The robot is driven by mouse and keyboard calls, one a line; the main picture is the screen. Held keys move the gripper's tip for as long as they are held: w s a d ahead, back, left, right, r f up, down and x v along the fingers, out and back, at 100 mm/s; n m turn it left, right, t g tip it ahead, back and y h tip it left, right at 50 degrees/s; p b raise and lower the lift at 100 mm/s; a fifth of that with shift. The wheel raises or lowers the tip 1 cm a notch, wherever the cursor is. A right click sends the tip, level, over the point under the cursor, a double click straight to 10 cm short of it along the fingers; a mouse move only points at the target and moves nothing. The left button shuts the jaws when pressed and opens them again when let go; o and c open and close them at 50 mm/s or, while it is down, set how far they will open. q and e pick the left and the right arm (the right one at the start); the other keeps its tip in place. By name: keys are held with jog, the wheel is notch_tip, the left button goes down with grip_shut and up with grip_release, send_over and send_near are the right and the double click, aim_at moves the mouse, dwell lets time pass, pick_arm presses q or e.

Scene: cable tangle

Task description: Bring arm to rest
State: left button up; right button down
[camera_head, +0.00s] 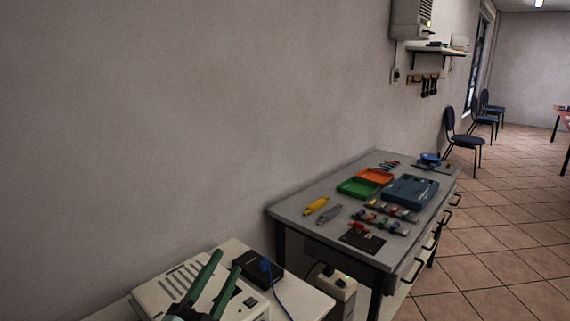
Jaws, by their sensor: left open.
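My left gripper (227,262) shows at the bottom left. Its two long green fingers point up and to the right and stand apart, with nothing between them. It appears in front of a white vented device (165,295) on a pale table. I cannot tell its height above the device. A black box (258,268) with a blue plug and a blue cable (280,298) lies to the right of the fingers. The lower part of the arm is cut off by the frame. My right gripper is not in view.
A white power unit (337,284) stands right of the black box. Beyond it is a grey workbench (300,220) with green and orange trays, a blue case (410,191) and several tools. A plain wall bounds the left. Tiled floor (500,260) is open at right.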

pick_arm(q)
jog(key=s+a+f+n+g+y, duration=0.4)
jog(key=a+f+n, duration=0.1)
jog(key=f, duration=0.4)
jog(key=s+a+f+n+g+y, duration=0.4)
jog(key=s+a+f+n, duration=0.1)
jog(key=f, duration=0.5)
jog(key=s+f+n+g+h, duration=0.15)
jog(key=s+f+g, duration=0.25)
jog(key=s, duration=0.4)
jog(key=s+f+n+g, duration=0.2)
jog(key=s+f+g, duration=0.25)
jog(key=s, duration=0.45)
jog(key=w+d+f+t+h, duration=0.1)
jog(key=w+d+f+t, duration=0.1)
jog(key=f, duration=0.3)
jog(key=w+d+f+t+h+p, duration=0.1)
jog(key=w+d+f+t, duration=0.1)
jog(key=f, duration=0.3)
jog(key=shift+f+t, duration=0.15)
jog(key=shift+t, duration=0.6)
jog(key=shift+w+m, duration=0.1)
jog(key=shift+m, duration=0.25)
